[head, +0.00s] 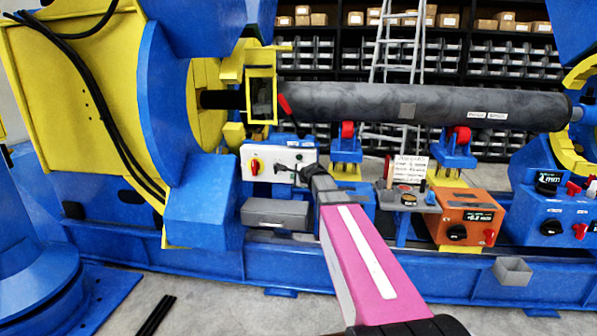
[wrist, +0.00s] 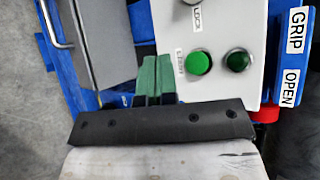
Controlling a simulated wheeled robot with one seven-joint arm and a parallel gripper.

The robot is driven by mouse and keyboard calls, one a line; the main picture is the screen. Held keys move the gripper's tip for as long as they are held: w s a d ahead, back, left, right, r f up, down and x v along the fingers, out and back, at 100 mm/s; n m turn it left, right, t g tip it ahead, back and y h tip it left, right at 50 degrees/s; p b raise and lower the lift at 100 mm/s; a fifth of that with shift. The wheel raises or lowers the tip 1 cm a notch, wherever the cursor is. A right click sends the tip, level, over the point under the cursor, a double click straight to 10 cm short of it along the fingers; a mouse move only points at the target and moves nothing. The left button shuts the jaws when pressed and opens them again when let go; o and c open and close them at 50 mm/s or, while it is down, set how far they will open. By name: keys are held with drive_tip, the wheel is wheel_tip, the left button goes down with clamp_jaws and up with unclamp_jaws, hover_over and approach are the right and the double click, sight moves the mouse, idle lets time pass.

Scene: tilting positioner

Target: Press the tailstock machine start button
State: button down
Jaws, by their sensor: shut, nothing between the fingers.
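A white control panel (head: 256,160) with a red and yellow rotary knob (head: 255,167) is on the blue machine, left of centre in the head view. My gripper (head: 287,169) is in front of its right part and hides some of it. In the wrist view, the white panel (wrist: 222,85) carries a bright green button (wrist: 198,62) with a small label on its left, too small to read surely. A darker green round button or lamp (wrist: 238,60) is to its right. My gripper's green fingers (wrist: 152,80) are shut and empty, left of the green button and apart from it in the picture.
A grey box (head: 275,213) is below the panel. A blue part labelled GRIP OPEN (wrist: 293,60) borders the panel. A long grey roller (head: 400,104) spans above. A small button console (head: 405,197) and an orange box (head: 466,217) stand right of my arm.

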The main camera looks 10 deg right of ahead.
drive_tip(key=shift+w+d, duration=0.25)
drive_tip(key=shift+w, duration=0.6)
drive_tip(key=shift+w+d, duration=0.3)
drive_tip(key=shift+w, duration=0.55)
drive_tip(key=shift+w+d, duration=0.25)
drive_tip(key=shift+w, duration=0.6)
drive_tip(key=shift+w, duration=0.15)
drive_tip(key=shift+w+d, duration=0.1)
drive_tip(key=shift+w, duration=0.15)
drive_tip(key=shift+w+d, duration=0.15)
drive_tip(key=shift+w, duration=0.3)
idle(0.7)
idle(0.3)
drive_tip(key=shift+s+a, duration=0.25)
drive_tip(key=shift+s, duration=0.6)
drive_tip(key=s, duration=0.1)
drive_tip(key=s+a, duration=0.1)
drive_tip(key=s, duration=0.2)
drive_tip(key=shift+s+a, duration=0.3)
drive_tip(key=shift+s, duration=0.1)
